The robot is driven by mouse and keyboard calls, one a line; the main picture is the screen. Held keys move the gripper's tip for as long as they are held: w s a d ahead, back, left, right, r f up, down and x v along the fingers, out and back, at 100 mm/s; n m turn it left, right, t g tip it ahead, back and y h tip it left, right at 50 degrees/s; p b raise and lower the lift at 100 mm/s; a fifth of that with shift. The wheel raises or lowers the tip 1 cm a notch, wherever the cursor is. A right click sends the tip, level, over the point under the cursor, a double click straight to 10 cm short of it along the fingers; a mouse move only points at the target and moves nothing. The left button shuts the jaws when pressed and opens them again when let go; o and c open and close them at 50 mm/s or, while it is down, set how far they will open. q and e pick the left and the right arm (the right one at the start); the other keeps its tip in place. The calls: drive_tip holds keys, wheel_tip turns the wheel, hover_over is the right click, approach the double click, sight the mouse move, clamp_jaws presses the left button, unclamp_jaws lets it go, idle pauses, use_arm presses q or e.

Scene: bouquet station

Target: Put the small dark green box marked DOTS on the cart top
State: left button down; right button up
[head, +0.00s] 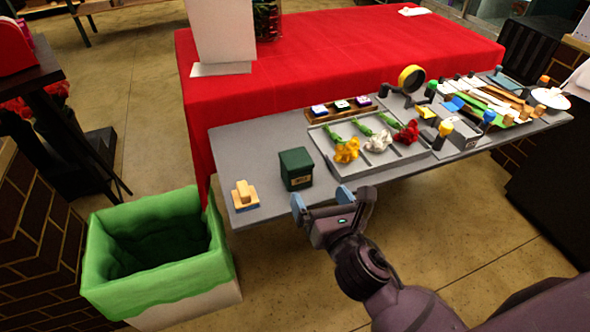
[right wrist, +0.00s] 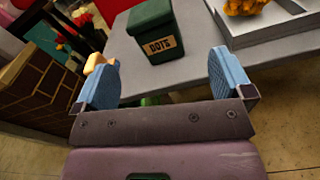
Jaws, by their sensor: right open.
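The small dark green box (head: 296,169) stands upright on the grey cart top (head: 250,137), near its left front. In the right wrist view the box (right wrist: 152,27) shows a tan label reading DOTS, and the cart top (right wrist: 190,69) is under it. My right gripper (head: 333,201) is open and empty just in front of the box, at the cart's front edge. In the right wrist view its two blue fingers (right wrist: 165,78) are spread apart, with the box beyond them and not between them. My left gripper is not in view.
A yellow block on a small base (head: 244,195) stands left of the box. A grey tray (head: 345,172) with yellow, white and red flowers lies to its right. A green-lined bin (head: 160,290) stands on the floor at left. A red-covered table (head: 330,70) is behind.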

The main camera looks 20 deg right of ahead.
sight(296, 157)
drive_tip(key=shift+w+a+r+n+t+b, duration=0.1)
drive_tip(key=shift+w+a+r+n+b, duration=0.25)
drive_tip(key=shift+w, duration=1.55)
drive_tip(key=shift+w+a+r+n+t+b, duration=0.15)
drive_tip(key=shift+w+n, duration=0.3)
drive_tip(key=shift+w, duration=1.45)
drive_tip(key=shift+w+a+r+n+t+b, duration=0.1)
drive_tip(key=shift+w+r+n+b, duration=0.25)
drive_tip(key=shift+w, duration=1.55)
drive_tip(key=shift+f, duration=0.1)
drive_tip(key=c, duration=1.1)
